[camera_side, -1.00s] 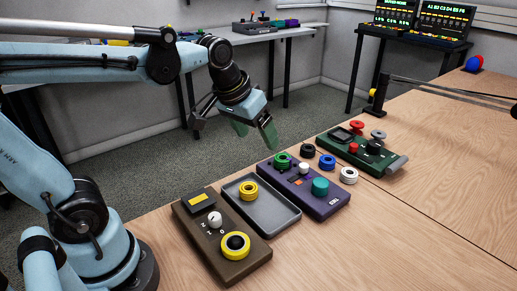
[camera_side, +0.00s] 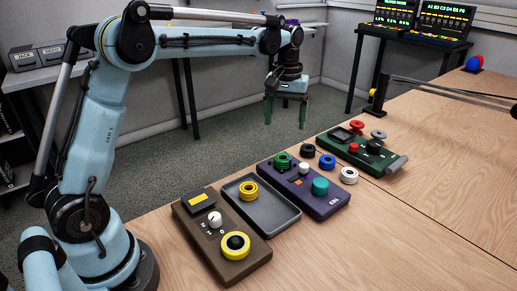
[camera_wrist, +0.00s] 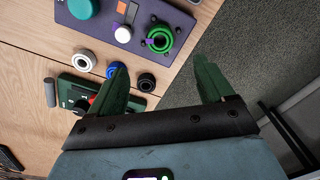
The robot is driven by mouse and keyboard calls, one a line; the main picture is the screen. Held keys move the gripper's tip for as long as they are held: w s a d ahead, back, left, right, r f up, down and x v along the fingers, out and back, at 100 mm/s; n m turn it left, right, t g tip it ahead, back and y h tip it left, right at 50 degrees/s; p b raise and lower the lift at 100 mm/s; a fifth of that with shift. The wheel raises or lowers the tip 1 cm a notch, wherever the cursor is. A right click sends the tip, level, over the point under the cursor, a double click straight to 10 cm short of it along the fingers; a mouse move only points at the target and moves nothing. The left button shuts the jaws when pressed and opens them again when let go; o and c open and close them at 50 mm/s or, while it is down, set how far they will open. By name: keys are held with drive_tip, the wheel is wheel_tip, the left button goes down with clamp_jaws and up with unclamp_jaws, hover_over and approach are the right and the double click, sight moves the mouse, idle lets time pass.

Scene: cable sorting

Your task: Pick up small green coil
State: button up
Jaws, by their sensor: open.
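The small green coil (camera_side: 283,160) sits on the far left end of the purple panel (camera_side: 323,203) in the side view. It also shows in the wrist view (camera_wrist: 160,38), near the top, beyond and between my fingertips. My gripper (camera_side: 286,118) is open and empty, with its two green fingers pointing down. It hangs above and behind the coil in the side view and does not touch it.
A grey tray (camera_side: 262,213) holds a yellow coil (camera_side: 248,190). A brown panel (camera_side: 215,250) lies in front. Black (camera_side: 308,150), blue (camera_side: 327,162) and white (camera_side: 348,175) coils lie on the wood beside the purple panel. A green panel (camera_side: 352,157) is farther right.

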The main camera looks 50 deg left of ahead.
sight(283, 158)
wheel_tip(283, 158, down, 11)
drive_tip(key=shift+f, duration=0.2)
idle(0.5)
drive_tip(key=shift+c, duration=0.3)
drive_tip(key=c, duration=1.2)
drive_tip(key=shift+r, duration=0.55)
drive_tip(key=r, duration=0.1)
drive_tip(key=d+r, duration=0.1)
drive_tip(key=r, duration=0.1)
drive_tip(key=shift+s+d+r, duration=0.15)
drive_tip(key=shift+s+r, duration=0.15)
drive_tip(key=shift+r, duration=0.05)
drive_tip(key=s+d+r, duration=0.4)
drive_tip(key=d+r, duration=0.2)
drive_tip(key=d, duration=0.3)
drive_tip(key=shift+d, duration=0.3)
